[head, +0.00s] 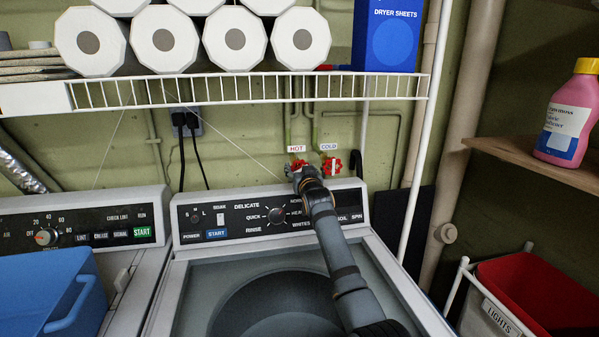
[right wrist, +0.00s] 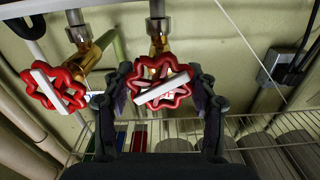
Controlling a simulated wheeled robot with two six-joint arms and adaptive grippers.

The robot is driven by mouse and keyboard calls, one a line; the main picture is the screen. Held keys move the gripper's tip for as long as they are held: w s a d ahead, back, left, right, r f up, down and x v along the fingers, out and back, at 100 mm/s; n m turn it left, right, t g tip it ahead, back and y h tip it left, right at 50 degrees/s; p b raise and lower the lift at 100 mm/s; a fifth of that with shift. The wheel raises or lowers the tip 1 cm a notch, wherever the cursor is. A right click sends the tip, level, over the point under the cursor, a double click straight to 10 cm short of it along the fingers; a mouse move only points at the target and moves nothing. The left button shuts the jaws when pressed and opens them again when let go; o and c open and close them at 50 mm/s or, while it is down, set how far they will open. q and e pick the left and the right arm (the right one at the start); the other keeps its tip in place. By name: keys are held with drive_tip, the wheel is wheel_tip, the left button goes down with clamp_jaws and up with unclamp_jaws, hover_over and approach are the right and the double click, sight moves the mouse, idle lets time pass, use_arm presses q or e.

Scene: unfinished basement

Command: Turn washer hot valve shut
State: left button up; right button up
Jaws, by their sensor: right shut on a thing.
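The hot valve (head: 296,163) is a red scalloped handwheel on the wall behind the washer, under the HOT label (head: 296,149). My right gripper (head: 299,171) reaches up to it over the washer and partly hides it. In the right wrist view the hot valve (right wrist: 161,82) sits between the two dark fingers of my right gripper (right wrist: 160,92), which are shut on its rim. A white bar crosses the wheel at a slant, and a brass stem shows behind it. The similar red cold valve (head: 331,167) is just to the right, untouched. My left gripper is out of view.
The washer (head: 215,250) stands below, its control panel under the valves. A wire shelf (head: 250,92) with paper rolls and a blue dryer sheets box (head: 387,35) hangs above. The cold valve (right wrist: 56,88) is close beside my fingers. A blue basket (head: 50,295) sits at left.

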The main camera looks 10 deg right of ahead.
sight(300, 160)
drive_tip(key=m+b, duration=0.1)
drive_tip(key=m, duration=0.4)
drive_tip(key=shift+m, duration=0.3)
idle(0.5)
drive_tip(key=o, duration=1.2)
drive_tip(key=shift+c, duration=0.2)
wheel_tip(300, 160, up, 10)
drive_tip(key=shift+f, duration=0.1)
